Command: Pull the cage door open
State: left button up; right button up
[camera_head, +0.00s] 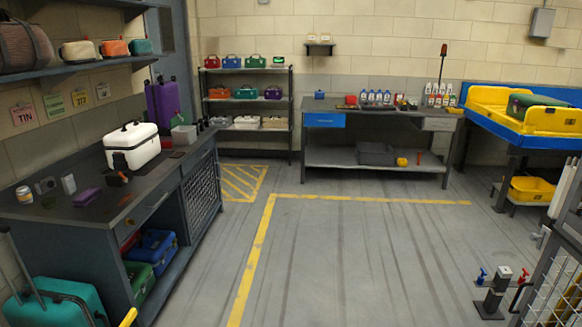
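A dark mesh panel (203,187) closes the right end of the lower part of the left workbench, and it looks shut. A second wire-mesh panel (556,292) with a dark frame stands at the right edge, cut off by the picture. I cannot tell for sure which of the two is the cage door. Neither of my grippers is in view, so nothing shows touching the mesh.
The left workbench (150,192) holds a white case (132,146). A teal suitcase (58,303) stands at bottom left. A low post with red and blue taps (494,290) stands at lower right. A blue table (520,135) is behind it. The middle floor is clear.

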aim_at(191, 240)
jog(key=i, duration=1.4)
jog(key=i+l+u, duration=0.1)
jog(key=i+u, duration=0.2)
jog(key=i, duration=0.2)
jog(key=i+l+u, duration=0.2)
jog(key=i+u, duration=0.15)
jog(key=i+l+u, duration=0.3)
jog(key=i, duration=0.2)
jog(key=i+l+u, duration=0.35)
jog(key=l, duration=0.4)
jog(key=i+l+u, duration=0.2)
jog(key=i+l, duration=1.3)
jog(key=l, duration=0.2)
jog(key=i+l+z, duration=0.15)
jog(key=i+l, duration=1.2)
jog(key=l, duration=0.2)
